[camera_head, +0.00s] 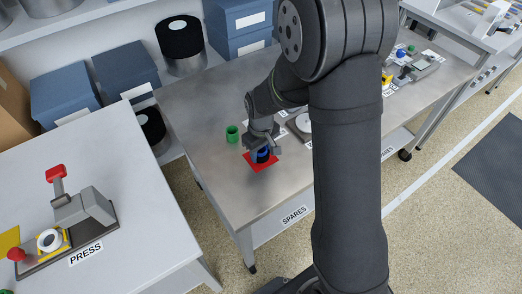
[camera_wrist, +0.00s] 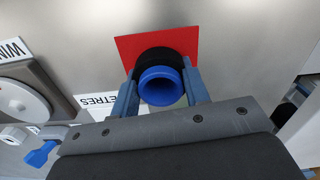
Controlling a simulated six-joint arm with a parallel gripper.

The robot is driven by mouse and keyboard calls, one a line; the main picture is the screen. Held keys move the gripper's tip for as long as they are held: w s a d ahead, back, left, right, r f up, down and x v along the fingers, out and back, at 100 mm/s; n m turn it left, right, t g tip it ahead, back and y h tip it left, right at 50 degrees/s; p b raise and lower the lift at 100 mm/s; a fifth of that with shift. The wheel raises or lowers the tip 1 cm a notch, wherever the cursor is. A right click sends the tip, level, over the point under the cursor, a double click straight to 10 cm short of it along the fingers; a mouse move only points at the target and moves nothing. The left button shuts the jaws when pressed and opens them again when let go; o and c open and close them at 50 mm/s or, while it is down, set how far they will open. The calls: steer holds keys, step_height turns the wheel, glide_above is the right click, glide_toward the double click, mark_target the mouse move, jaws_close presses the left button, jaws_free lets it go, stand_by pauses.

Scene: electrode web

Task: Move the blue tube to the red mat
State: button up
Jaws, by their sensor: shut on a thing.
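The blue tube (camera_wrist: 161,87) is upright between the two fingers of my gripper (camera_wrist: 157,95) in the wrist view. Its open end faces the camera, and a black band or shadow shows around its far side. The red mat (camera_wrist: 182,40) lies flat on the steel table behind and under the tube. In the head view my gripper (camera_head: 264,152) is shut on the blue tube (camera_head: 263,154), over the red mat (camera_head: 262,166). I cannot tell whether the tube touches the mat.
A green tube (camera_head: 232,133) stands on the steel table (camera_head: 200,110) just left of the mat. A device with a round white disc (camera_wrist: 22,98) is beside my gripper. A press (camera_head: 80,210) stands on the separate table at left. The table left of the green tube is clear.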

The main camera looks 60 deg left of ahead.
steer(key=o, duration=1)
steer(key=shift+f, duration=0.1)
step_height(320, 180, up, 12)
steer(key=shift+f, duration=4.45)
steer(key=shift+f, duration=0.1)
